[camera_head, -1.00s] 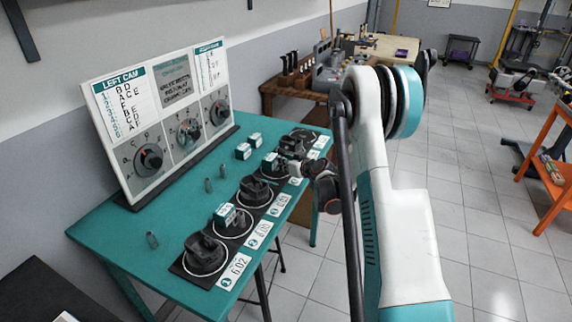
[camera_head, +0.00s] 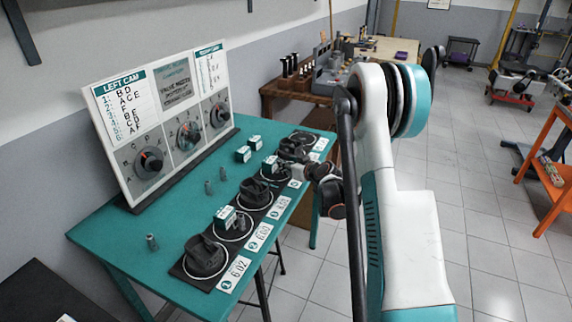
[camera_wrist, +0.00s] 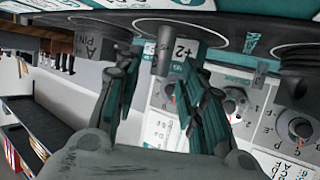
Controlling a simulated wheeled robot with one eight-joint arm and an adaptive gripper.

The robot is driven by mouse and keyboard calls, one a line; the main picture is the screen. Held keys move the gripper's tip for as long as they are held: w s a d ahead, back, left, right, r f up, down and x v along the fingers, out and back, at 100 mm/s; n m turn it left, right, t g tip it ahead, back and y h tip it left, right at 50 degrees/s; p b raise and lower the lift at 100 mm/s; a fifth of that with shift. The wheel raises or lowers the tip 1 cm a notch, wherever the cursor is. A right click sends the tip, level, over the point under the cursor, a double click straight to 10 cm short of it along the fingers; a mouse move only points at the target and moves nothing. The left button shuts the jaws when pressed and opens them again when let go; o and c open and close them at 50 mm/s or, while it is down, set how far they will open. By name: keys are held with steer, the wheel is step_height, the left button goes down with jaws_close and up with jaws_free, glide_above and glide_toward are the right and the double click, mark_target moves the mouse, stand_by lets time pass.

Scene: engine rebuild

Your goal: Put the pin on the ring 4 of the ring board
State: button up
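The black ring board (camera_head: 176,271) lies along the right edge of the teal table, with a row of white rings and dark pistons. My gripper is at the far part of this row in the head view (camera_head: 304,163). In the wrist view, which is upside down, my gripper (camera_wrist: 163,72) is open. A grey pin-like cylinder (camera_wrist: 162,52) stands between its fingers, with gaps seen on both sides. I cannot read that ring's number. The arm partly hides this area in the head view.
Several grey pins stand on the table, one at its near left (camera_head: 152,242). Small labelled boxes (camera_head: 243,154) stand behind the ring row. A white panel with dials (camera_head: 160,120) rises at the back.

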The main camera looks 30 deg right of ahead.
steer(key=p+v, duration=0.1)
steer(key=v, duration=0.9)
steer(key=shift+p, duration=0.35)
